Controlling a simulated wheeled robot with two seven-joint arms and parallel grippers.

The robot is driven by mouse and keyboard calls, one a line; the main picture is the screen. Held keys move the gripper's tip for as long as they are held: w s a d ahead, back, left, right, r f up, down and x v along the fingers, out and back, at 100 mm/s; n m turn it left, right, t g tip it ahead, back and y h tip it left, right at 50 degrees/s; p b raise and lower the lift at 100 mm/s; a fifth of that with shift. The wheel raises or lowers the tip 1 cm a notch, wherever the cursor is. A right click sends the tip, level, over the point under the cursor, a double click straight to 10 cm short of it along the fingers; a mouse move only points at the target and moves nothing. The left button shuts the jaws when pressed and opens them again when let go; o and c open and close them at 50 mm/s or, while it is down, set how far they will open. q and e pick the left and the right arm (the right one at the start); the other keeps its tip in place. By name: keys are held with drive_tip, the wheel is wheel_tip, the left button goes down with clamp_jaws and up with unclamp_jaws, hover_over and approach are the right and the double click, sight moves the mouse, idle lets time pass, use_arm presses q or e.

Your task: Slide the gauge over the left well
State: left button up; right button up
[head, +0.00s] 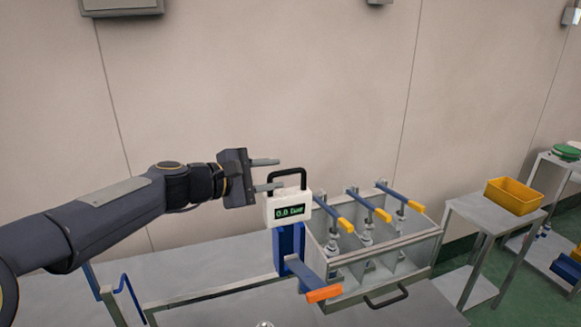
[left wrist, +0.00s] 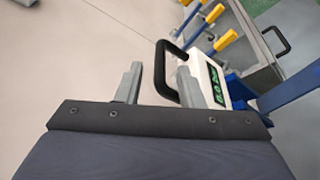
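The gauge (head: 288,207) is a white box with a green "0.0" display and a black loop handle on top. It sits on a blue upright post (head: 290,246) at the left front corner of the metal box of wells (head: 400,262). My left gripper (head: 279,174) is open, with its two fingers pointing right at the gauge's handle. In the left wrist view the fingers (left wrist: 158,82) stand apart with the black handle (left wrist: 168,72) reaching between them; I cannot tell whether they touch it. The left well (head: 327,238) is partly hidden behind the gauge. My right gripper is not in view.
Several blue levers with yellow grips (head: 345,225) stand over the wells. A blue lever with an orange grip (head: 323,294) sticks out in front. A side table holds a yellow bin (head: 513,196). The bench left of the post (head: 200,265) is mostly clear.

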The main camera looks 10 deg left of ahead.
sight(281, 173)
use_arm(q)
drive_tip(key=x, duration=0.4)
drive_tip(key=shift+w+d+f+p, duration=0.1)
drive_tip(key=shift+w+d+p, duration=0.15)
drive_tip(key=shift+w+p, duration=0.1)
drive_tip(key=shift+s, duration=0.1)
drive_tip(key=shift+c, duration=0.4)
clamp_jaws()
